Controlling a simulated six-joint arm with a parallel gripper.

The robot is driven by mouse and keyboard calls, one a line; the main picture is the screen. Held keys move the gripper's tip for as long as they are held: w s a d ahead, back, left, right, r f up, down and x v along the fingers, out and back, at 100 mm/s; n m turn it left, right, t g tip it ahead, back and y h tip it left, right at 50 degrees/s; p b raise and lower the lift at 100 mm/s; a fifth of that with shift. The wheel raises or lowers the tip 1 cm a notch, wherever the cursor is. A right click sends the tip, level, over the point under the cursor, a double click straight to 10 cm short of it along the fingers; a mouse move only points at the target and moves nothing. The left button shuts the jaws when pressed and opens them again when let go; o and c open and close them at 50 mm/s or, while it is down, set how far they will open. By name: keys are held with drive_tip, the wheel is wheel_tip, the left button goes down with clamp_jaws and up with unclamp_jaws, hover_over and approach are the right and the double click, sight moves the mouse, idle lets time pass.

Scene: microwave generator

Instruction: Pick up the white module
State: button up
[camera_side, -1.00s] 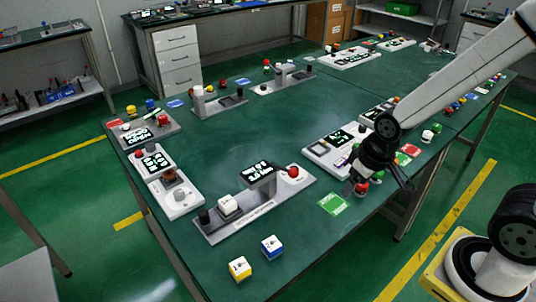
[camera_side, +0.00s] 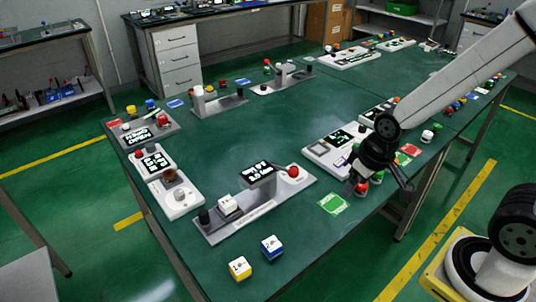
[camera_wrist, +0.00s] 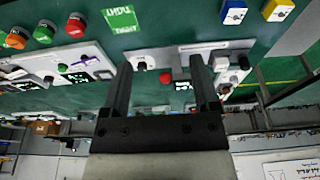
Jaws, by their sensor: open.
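The white module (camera_side: 229,204) is a small white block with a dark mark on top. It sits on the grey generator base (camera_side: 262,214) at the front of the green table, between a black knob and the raised display. In the wrist view, a white block near the right finger (camera_wrist: 222,63) looks like the same module, partly hard to make out.
A yellow-sided cube (camera_side: 239,269) and a blue-sided cube (camera_side: 271,247) lie at the front. A green card (camera_side: 333,203) lies near my gripper. Control panels (camera_side: 174,196) line the left edge. The table middle is clear.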

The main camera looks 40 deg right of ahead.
drive_tip(key=shift+o, duration=0.2)
idle(0.3)
drive_tip(key=shift+o, duration=1.3)
